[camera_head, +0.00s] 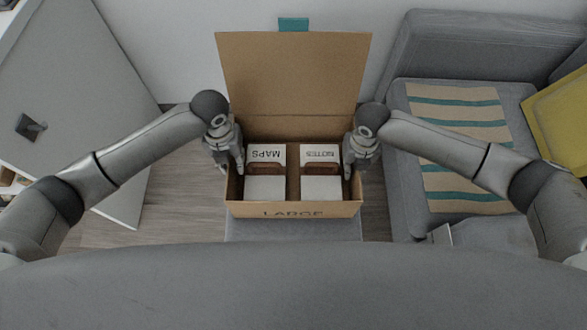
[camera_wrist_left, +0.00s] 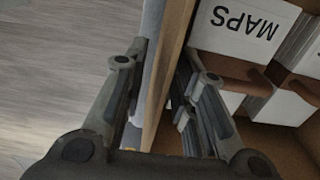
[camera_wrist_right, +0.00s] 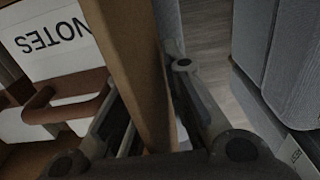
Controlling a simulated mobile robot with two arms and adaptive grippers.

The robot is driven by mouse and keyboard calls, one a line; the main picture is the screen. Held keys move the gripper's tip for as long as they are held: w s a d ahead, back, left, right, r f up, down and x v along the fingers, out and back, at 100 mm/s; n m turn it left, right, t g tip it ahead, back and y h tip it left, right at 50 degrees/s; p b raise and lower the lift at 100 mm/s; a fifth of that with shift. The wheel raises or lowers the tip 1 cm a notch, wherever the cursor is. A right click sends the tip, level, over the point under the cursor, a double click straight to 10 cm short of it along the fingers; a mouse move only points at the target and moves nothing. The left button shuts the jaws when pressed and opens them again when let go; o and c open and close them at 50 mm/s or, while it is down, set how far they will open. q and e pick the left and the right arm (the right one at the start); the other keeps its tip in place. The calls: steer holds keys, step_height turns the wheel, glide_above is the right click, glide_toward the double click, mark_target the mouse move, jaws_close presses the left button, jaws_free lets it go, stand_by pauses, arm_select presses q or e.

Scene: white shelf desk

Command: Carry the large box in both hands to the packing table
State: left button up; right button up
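The large cardboard box (camera_head: 293,209) is in the middle of the head view, marked LARGE on its front, with its lid raised at the back. It holds white packs marked MAPS (camera_head: 266,154) and NOTES (camera_head: 320,154). My left gripper (camera_head: 231,166) straddles the left wall, which also shows in the left wrist view (camera_wrist_left: 167,85). My right gripper (camera_head: 355,166) straddles the right wall, seen in the right wrist view (camera_wrist_right: 140,60). Each has one finger inside and one outside, with a gap beside the outer finger. I cannot make out the packing table.
A grey surface (camera_head: 293,230) shows under the box's front. A grey sofa (camera_head: 460,50) with a striped blanket (camera_head: 460,150) and a yellow cushion (camera_head: 560,115) stands close on the right. A white panel (camera_head: 75,75) stands at left. Wood floor (camera_head: 175,190) shows between.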

arm_select(q)
jaws_close()
arm_select(e)
jaws_close()
arm_select(q)
steer(key=shift+w+r, duration=0.1)
steer(key=shift+r, duration=0.15)
arm_select(e)
steer(key=shift+w+r, duration=0.1)
steer(key=shift+r, duration=0.1)
